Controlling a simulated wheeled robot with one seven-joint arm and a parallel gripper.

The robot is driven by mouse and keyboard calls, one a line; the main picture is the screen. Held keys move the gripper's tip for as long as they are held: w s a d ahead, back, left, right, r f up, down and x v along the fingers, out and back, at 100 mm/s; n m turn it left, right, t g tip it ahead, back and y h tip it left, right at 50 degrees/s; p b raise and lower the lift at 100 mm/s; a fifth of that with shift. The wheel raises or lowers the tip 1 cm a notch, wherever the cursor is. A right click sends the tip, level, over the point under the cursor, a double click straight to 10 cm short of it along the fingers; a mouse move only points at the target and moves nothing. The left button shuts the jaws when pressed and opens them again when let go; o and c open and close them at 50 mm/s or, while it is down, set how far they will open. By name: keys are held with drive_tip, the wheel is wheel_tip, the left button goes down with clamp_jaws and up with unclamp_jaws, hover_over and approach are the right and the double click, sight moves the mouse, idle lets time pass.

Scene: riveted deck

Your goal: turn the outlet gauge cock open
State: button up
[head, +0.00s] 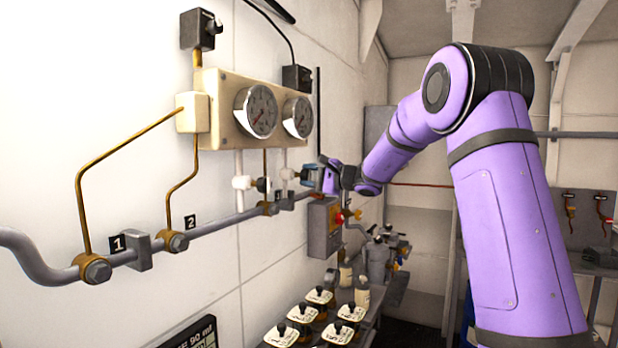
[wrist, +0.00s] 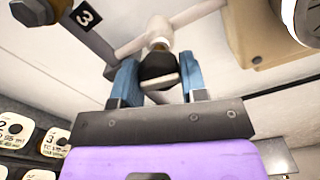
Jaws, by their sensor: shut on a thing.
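Two gauge cocks with white bodies sit on the wall under a panel with two round dials. The left cock (head: 241,183) has a black knob (head: 262,185) and stands free. The right cock (head: 288,174), under the right dial (head: 297,117), is partly hidden by my gripper (head: 313,176). In the wrist view my gripper (wrist: 159,62) has its blue fingers either side of the right cock's black knob (wrist: 158,70) and is shut on it. The cock's white pipe (wrist: 158,30) runs behind it. Which cock is the outlet one is not labelled in view.
A grey pipe (head: 120,258) with brass fittings runs along the wall below the cocks. Open room lies right of the wall.

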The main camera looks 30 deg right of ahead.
drive_tip(key=shift+n, duration=0.8)
drive_tip(key=shift+f, duration=0.1)
drive_tip(key=o, duration=0.9)
drive_tip(key=shift+s, duration=0.1)
drive_tip(key=v, duration=1)
drive_tip(key=shift+s+d, duration=0.25)
